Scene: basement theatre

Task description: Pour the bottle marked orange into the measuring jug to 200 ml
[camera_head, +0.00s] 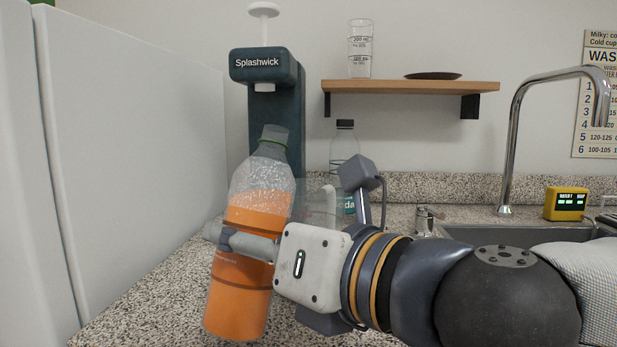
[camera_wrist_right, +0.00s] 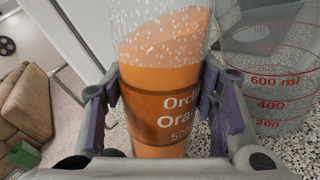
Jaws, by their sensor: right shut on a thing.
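The clear bottle of orange drink (camera_head: 245,265) is in my right gripper (camera_head: 245,243), above or on the counter. It leans slightly to the right, with its top by the soda machine; orange fills its lower part, with droplets on the wall above. Whether its mouth is open is unclear. In the right wrist view, my right gripper (camera_wrist_right: 165,115) has its pads on both sides of the bottle (camera_wrist_right: 165,95), whose label is partly readable. The clear measuring jug (camera_wrist_right: 275,85) with red marks stands right beside it there; no orange shows in it. In the head view it is mostly hidden.
A dark Splashwick machine (camera_head: 275,85) stands behind the bottle. A capped clear bottle (camera_head: 344,148) is behind my wrist. A wall shelf (camera_head: 415,87) holds a marked glass (camera_head: 360,50) and a dark plate (camera_head: 433,76). A sink tap (camera_head: 512,130) and yellow timer (camera_head: 566,203) are at right.

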